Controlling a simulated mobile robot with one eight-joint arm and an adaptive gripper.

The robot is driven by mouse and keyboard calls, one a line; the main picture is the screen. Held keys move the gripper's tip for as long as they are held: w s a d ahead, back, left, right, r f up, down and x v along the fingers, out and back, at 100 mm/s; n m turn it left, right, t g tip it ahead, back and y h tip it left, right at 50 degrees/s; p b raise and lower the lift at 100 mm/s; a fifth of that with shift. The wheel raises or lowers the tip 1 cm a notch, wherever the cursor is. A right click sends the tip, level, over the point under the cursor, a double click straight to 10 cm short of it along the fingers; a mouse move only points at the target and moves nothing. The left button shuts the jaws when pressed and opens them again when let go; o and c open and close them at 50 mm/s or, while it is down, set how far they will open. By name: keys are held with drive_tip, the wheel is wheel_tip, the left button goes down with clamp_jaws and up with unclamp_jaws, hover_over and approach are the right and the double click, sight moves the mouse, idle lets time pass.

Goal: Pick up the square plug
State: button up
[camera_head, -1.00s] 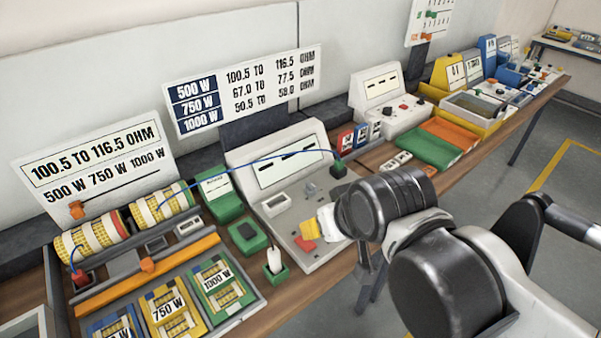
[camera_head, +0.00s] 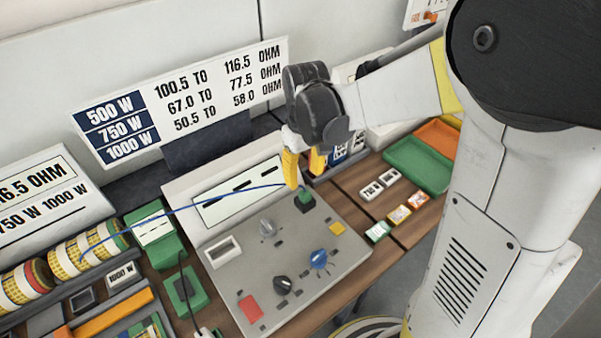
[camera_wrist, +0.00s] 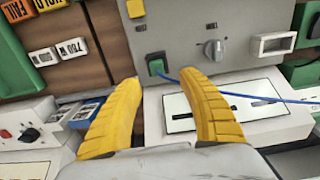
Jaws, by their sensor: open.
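The square plug (camera_head: 305,200) is a small green block seated at the upper right of the grey tester panel (camera_head: 240,275), with a blue cable running left from it. In the wrist view the green plug (camera_wrist: 156,66) shows ahead of and between the fingers, with its blue cable going right. My gripper (camera_head: 303,180) has yellow fingers and is open and empty. In the head view its fingertips are just above and beside the plug; I cannot tell whether they touch it. In the wrist view (camera_wrist: 155,78) they look apart from it.
The panel carries several knobs, a red button (camera_head: 250,308) and a yellow button (camera_head: 337,229). Small labelled blocks (camera_head: 378,232) and a green tray (camera_head: 415,165) lie to the right. Wire-wound coils (camera_head: 70,255) stand to the left. The tester's white display housing (camera_head: 190,190) rises behind the panel.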

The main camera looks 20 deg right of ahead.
sight(305, 192)
wheel_tip(305, 192, down, 4)
drive_tip(key=shift+s+a+r+b, duration=0.1)
drive_tip(key=shift+a+b, duration=0.05)
drive_tip(key=shift+b, duration=0.35)
drive_tip(key=f+b, duration=0.1)
drive_tip(key=f, duration=0.2)
drive_tip(key=f+b, duration=0.1)
drive_tip(key=f, duration=0.1)
drive_tip(key=shift+w+d+f+b, duration=0.15)
drive_tip(key=shift+w+d+b, duration=0.15)
drive_tip(key=shift+w+d, duration=0.1)
drive_tip(key=shift+s, duration=0.1)
clamp_jaws()
